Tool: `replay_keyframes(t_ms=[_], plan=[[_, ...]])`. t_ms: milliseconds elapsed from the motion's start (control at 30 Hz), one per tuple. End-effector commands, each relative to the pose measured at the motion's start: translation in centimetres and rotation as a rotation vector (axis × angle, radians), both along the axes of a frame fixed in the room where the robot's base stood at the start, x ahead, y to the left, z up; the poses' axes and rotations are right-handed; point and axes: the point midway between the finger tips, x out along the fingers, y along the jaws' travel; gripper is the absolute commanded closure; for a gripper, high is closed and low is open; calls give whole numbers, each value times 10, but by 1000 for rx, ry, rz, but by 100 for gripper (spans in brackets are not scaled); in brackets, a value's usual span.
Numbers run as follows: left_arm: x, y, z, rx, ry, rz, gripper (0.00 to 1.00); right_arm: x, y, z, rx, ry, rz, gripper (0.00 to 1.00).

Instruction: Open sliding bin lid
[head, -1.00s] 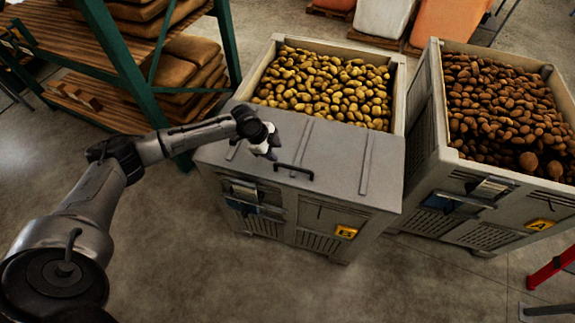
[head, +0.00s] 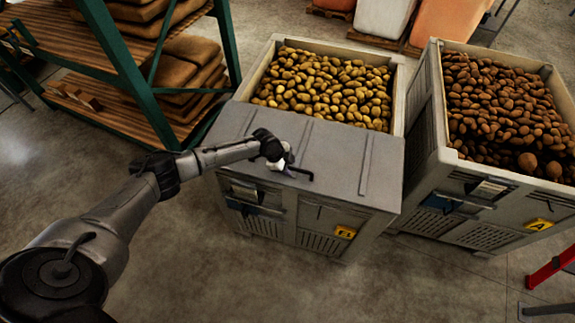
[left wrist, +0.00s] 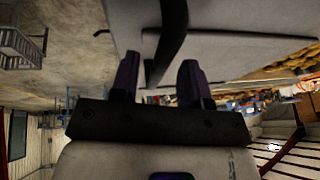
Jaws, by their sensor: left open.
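The grey sliding lid (head: 335,160) covers the near part of the bin marked B (head: 320,220); yellow potatoes (head: 325,85) show in the open far part. A black bar handle (head: 304,173) stands on the lid, its left end hidden by my gripper. My left gripper (head: 287,164) is at the handle's left end, just over the lid. In the left wrist view, its two dark fingers (left wrist: 160,80) are apart, and the dark handle bar (left wrist: 171,35) runs down between them. I cannot tell if they touch it. My right gripper is not in view.
A second bin, marked A (head: 470,205), full of brown potatoes stands close on the right. A green-framed shelf (head: 140,75) with sacks is at the left back. The floor in front is clear, with a red frame (head: 550,268) at the right edge.

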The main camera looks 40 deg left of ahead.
Motion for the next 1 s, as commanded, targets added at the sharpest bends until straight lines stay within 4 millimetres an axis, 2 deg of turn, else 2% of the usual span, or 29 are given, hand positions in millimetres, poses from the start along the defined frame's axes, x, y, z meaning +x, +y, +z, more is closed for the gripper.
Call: replay_keyframes(t_ms=[133,567,1000], plan=[[0,0,0,0,0,0,58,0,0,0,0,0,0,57],[0,0,0,0,0,0,99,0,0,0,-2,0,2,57],[1,1,-1,0,0,1,100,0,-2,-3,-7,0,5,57]])
